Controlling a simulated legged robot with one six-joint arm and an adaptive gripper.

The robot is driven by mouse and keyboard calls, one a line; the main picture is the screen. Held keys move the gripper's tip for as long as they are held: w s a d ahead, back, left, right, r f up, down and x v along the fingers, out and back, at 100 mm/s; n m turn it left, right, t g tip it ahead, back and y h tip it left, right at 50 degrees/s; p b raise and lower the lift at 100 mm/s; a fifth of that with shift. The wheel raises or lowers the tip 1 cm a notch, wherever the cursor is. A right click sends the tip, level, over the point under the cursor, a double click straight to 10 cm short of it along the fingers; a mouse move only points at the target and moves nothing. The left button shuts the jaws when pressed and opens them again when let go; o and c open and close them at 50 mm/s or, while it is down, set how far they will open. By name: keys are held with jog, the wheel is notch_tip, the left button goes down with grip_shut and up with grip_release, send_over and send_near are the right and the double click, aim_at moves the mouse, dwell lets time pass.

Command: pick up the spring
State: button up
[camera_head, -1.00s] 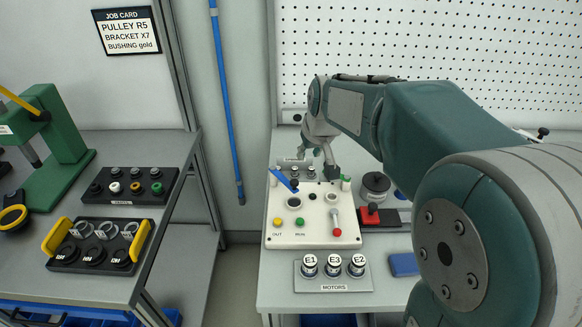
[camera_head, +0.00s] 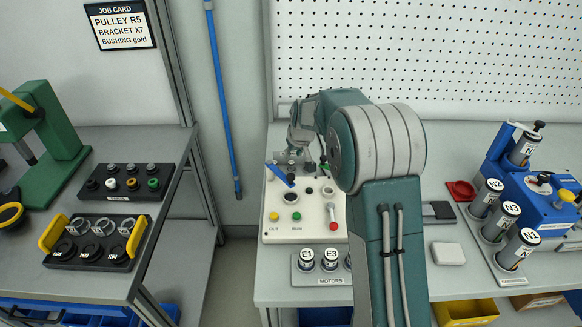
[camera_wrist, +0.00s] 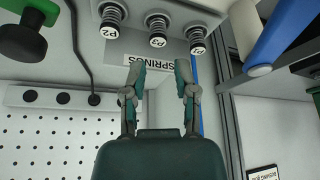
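In the wrist view, a pale holder (camera_wrist: 200,12) marked SPRINGS carries three small dark springs with lettered ends, and the picture is upside down. The left spring (camera_wrist: 109,20) looks marked P2. The middle spring (camera_wrist: 158,40) and the right spring (camera_wrist: 197,47) have marks I cannot read surely. My gripper (camera_wrist: 160,70) is open and empty. Its two fingers point toward the holder and stop short of the springs, below the middle one in the picture. In the head view, my arm hides much of this area at the back of the right table.
A motor tray (camera_head: 310,277) is nearer. A blue fixture (camera_head: 540,198) stands at right. A clear gap separates the left table (camera_head: 150,240).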

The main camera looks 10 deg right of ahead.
aim_at(291, 163)
jog(key=x, duration=0.6)
jog(key=shift+d+f, duration=0.1)
jog(key=shift+f, duration=0.05)
jog(key=c, duration=0.5)
